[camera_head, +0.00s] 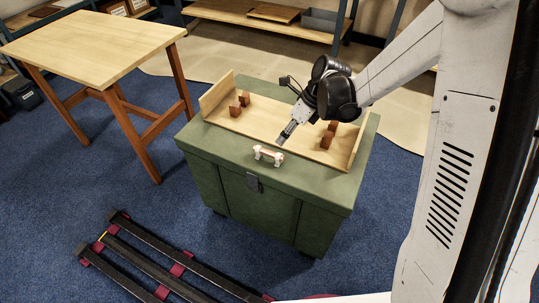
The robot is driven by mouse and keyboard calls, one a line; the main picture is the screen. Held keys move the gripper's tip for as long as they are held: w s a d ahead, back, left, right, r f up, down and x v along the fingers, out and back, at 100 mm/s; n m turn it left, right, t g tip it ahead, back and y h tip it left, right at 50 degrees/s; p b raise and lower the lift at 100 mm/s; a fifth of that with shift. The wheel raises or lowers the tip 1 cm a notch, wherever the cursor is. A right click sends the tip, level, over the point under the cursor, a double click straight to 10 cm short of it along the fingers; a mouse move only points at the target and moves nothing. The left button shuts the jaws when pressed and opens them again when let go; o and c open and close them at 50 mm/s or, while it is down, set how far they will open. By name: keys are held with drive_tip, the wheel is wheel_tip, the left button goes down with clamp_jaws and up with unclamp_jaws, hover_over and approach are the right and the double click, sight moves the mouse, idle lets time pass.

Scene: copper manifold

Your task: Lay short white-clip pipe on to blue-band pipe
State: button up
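A short pipe with white ends (268,155) lies on the front part of the green chest's lid (210,142), in front of a wooden tray. It looks like the short white-clip pipe. My gripper (283,138) points down and to the left, above the tray's front edge and just behind and to the right of this pipe. The gripper appears apart from the pipe. Its fingers are too small to tell whether they are open or shut. I cannot make out a blue-band pipe in this view.
The wooden tray (262,126) has raised end walls and reddish-brown blocks (329,135) at left and right. A bare wooden table (95,45) stands at left. Dark rails (165,262) run along the blue floor at front left. A low shelf (262,14) stands behind.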

sight(272, 152)
drive_tip(key=b+x, duration=0.1)
drive_tip(key=x, duration=0.3)
drive_tip(key=shift+a+f, duration=0.1)
drive_tip(key=shift+f, duration=0.15)
drive_tip(key=shift+s+b+x, duration=0.15)
drive_tip(key=shift+b+x, duration=0.35)
drive_tip(key=shift+x, duration=0.85)
drive_tip(key=shift+s+b+x, duration=0.1)
drive_tip(key=shift+b+x, duration=0.35)
drive_tip(key=shift+x, duration=0.85)
drive_tip(key=shift+a, duration=0.1)
clamp_jaws()
